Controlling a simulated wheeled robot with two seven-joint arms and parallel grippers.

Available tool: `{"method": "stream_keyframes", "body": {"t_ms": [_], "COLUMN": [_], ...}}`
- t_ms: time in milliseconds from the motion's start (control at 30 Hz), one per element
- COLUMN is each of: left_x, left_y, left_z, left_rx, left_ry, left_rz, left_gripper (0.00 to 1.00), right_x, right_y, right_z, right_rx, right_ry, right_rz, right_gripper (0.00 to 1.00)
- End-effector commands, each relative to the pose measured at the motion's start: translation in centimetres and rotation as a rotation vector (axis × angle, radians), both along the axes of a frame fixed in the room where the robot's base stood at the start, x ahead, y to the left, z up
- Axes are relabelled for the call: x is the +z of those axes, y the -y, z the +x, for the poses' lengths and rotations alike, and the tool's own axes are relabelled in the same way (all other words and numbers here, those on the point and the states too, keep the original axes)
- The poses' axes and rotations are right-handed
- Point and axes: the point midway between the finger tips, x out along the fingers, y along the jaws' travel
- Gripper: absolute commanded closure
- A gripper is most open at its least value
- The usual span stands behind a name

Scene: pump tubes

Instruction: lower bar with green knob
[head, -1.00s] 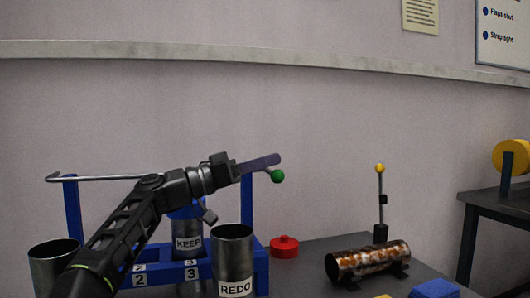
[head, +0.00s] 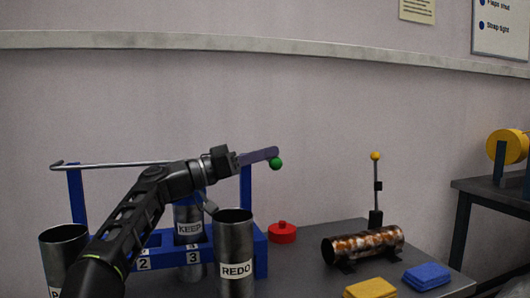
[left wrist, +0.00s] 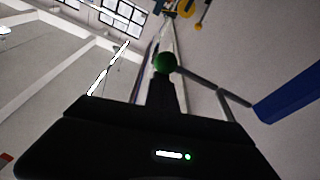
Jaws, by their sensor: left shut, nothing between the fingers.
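The thin metal bar (head: 110,165) runs nearly level across the two blue posts of a rack. It has a hook at its left end and the green knob (head: 276,163) at its right end. My left gripper (head: 268,155) is shut and empty, its purple-grey fingers just above the knob and overlapping it in the head view. In the left wrist view the green knob (left wrist: 164,62) shows right at the fingertips, with its rod going right to a blue post. I cannot tell whether they touch. My arm hides part of the bar. My right gripper is not in view.
The REDO tube (head: 235,255) stands in front. A red lid (head: 282,233), a rusty tube (head: 365,244) and a yellow-knobbed lever (head: 377,190) are to the right.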

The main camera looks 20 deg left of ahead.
Motion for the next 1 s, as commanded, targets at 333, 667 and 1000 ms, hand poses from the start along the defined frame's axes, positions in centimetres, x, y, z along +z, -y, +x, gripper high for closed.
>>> {"method": "stream_keyframes", "body": {"t_ms": [333, 667, 1000], "left_x": [7.2, 10.0, 9.9], "left_y": [0.1, 0.0, 0.0], "left_z": [-0.2, -0.3, -0.4], "left_rx": [0.001, 0.004, 0.004], "left_ry": [0.011, 0.015, 0.016], "left_rz": [-0.005, -0.009, -0.009], "left_gripper": [1.0, 1.0, 1.0], "right_x": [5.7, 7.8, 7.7], "right_y": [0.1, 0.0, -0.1], "right_z": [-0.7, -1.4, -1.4], "right_rx": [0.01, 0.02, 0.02], "right_ry": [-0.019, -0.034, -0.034], "right_rz": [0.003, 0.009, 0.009], "right_gripper": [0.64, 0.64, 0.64]}}
